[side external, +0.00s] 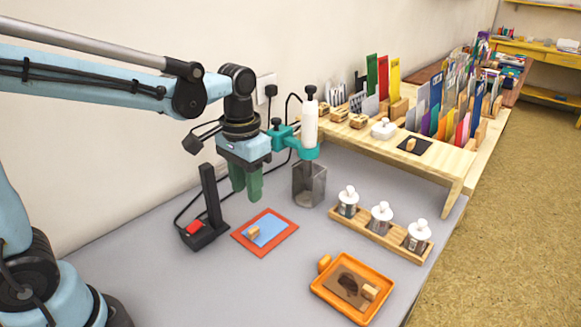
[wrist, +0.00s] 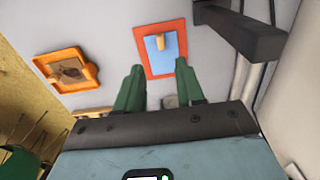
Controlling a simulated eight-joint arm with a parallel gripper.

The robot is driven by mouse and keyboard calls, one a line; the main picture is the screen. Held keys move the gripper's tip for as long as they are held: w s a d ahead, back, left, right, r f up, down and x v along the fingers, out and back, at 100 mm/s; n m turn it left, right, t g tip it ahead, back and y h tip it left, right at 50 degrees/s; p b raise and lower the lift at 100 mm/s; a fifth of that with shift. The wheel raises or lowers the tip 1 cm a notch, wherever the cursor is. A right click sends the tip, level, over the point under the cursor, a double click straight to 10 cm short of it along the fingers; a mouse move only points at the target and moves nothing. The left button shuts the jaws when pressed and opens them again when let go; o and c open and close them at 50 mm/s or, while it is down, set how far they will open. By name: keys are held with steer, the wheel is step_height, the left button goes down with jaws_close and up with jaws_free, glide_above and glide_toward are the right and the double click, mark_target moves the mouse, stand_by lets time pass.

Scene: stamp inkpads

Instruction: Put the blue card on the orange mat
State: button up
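The blue card (side external: 271,228) lies flat on the red-orange mat (side external: 249,245), inside its rim. A small wooden block (side external: 253,232) sits on the card and hides part of it. The wrist view also shows the card (wrist: 160,58) and the mat (wrist: 142,47) just beyond my fingertips. My gripper (side external: 246,190) hangs in the air above and behind the mat, with green fingers pointing down. In the wrist view my gripper (wrist: 158,66) has its fingers spread, with nothing between them.
A black post stand (side external: 207,220) with a red button is left of the mat. A grey cup (side external: 308,184) stands behind. An orange tray (side external: 325,292) and a rack of white-capped bottles (side external: 372,236) are to the right. A wooden shelf (side external: 430,160) is behind.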

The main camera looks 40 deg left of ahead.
steer(key=s+a+r+t, duration=0.1)
steer(key=s+a+t, duration=0.1)
steer(key=s+t, duration=0.4)
steer(key=shift+r+t, duration=0.15)
steer(key=shift+t, duration=0.45)
stand_by(1.2)
